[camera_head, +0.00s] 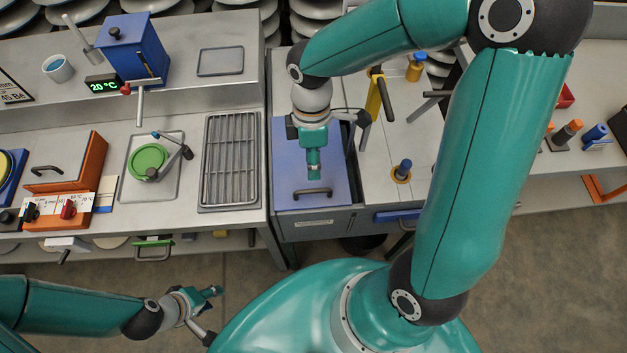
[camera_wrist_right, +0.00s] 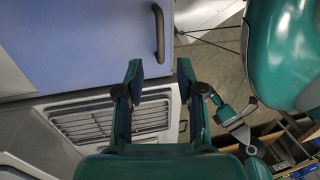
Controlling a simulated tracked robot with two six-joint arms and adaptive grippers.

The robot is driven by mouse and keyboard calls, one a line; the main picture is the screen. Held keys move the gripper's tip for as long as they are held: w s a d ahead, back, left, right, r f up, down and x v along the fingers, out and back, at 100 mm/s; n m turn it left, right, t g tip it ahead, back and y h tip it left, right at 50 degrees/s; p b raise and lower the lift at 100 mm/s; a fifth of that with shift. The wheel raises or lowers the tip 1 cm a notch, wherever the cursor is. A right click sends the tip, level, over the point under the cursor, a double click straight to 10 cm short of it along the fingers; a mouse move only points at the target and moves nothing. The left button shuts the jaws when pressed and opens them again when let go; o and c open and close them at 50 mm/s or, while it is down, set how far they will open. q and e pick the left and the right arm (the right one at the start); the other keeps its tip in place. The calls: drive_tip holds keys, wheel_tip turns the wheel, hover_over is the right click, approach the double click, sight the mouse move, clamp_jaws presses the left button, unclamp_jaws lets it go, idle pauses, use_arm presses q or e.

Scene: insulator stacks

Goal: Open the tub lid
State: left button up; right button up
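The tub lid is a flat blue panel (camera_head: 290,165) on the grey unit at the centre, with a black bar handle (camera_head: 312,192) near its front edge. The lid lies flat and looks shut. In the right wrist view the lid (camera_wrist_right: 80,45) fills the upper left, with the handle (camera_wrist_right: 158,33) at its right side. My right gripper (camera_head: 314,174) hangs over the lid, just behind the handle. In the wrist view its two fingers (camera_wrist_right: 160,70) are apart with nothing between them. My left gripper (camera_head: 214,291) is low at the bottom left, away from the lid; its finger opening is unclear.
A slatted drain grate (camera_head: 230,160) lies left of the lid. A yellow-handled tool (camera_head: 376,95) and a blue knob (camera_head: 402,170) stand to its right. A blue bar handle (camera_head: 397,215) is on the front at the right. Open floor lies in front of the bench.

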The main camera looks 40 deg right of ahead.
hover_over(314, 184)
drive_tip(key=s+a, duration=0.2)
wheel_tip(314, 184, down, 8)
drive_tip(key=shift+s+d+r, duration=0.1)
drive_tip(key=shift+s+r, duration=0.05)
drive_tip(key=shift+r, duration=0.05)
clamp_jaws()
